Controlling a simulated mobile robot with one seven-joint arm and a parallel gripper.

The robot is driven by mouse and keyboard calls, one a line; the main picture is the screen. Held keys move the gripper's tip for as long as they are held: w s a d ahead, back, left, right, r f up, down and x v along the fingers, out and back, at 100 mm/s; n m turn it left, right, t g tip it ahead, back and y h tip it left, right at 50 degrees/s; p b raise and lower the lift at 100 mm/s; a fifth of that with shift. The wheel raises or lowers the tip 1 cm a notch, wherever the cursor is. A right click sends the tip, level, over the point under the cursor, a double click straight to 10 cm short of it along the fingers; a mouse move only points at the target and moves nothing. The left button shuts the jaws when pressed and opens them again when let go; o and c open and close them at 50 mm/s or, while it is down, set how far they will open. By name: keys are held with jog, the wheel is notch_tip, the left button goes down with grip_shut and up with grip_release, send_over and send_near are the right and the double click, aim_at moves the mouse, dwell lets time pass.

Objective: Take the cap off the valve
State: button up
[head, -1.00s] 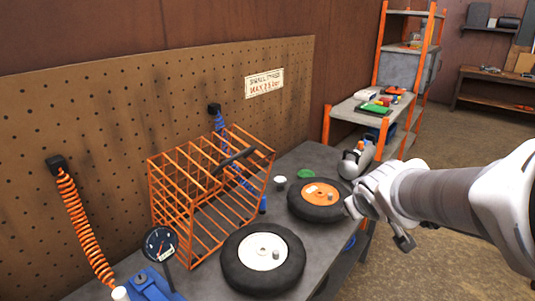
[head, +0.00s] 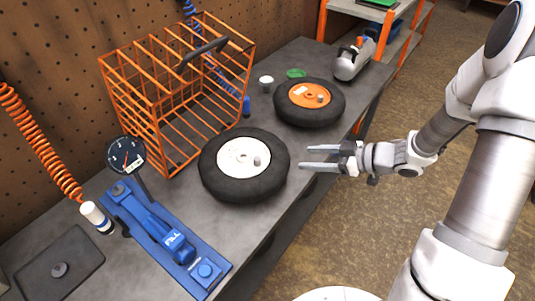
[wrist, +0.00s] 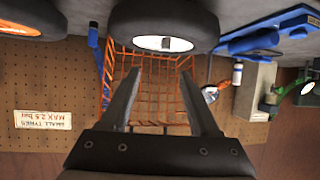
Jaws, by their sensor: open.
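A black tyre with a white hub (head: 236,156) lies flat on the grey bench. A small grey cap-like stub (head: 257,160) stands upright on its hub; I cannot tell the cap from the valve under it. A second tyre with an orange hub (head: 302,94) lies behind it, with a similar grey stub (head: 320,98). My gripper (head: 305,158) is open and empty, just right of the white-hubbed tyre, its fingers pointing left towards it. In the wrist view, the white-hubbed tyre (wrist: 205,22) shows upside down beyond the open fingers.
An orange wire cage (head: 165,95) stands behind the tyres against the pegboard. A blue inflator (head: 165,240) with a round gauge (head: 126,156) is at the front left.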

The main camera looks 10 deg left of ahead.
send_near(258, 158)
jog(key=x, duration=0.5)
jog(key=shift+w+d+f, duration=0.15)
jog(key=shift+d+f, duration=0.05)
jog(key=shift+d, duration=0.05)
jog(key=shift+s+a+r+x, duration=0.1)
jog(key=shift+x, duration=1.25)
jog(key=shift+s+a+r+x, duration=0.1)
jog(key=shift+r+x, duration=0.05)
jog(key=shift+x, duration=1.2)
jog(key=shift+c, duration=0.2)
grip_shut()
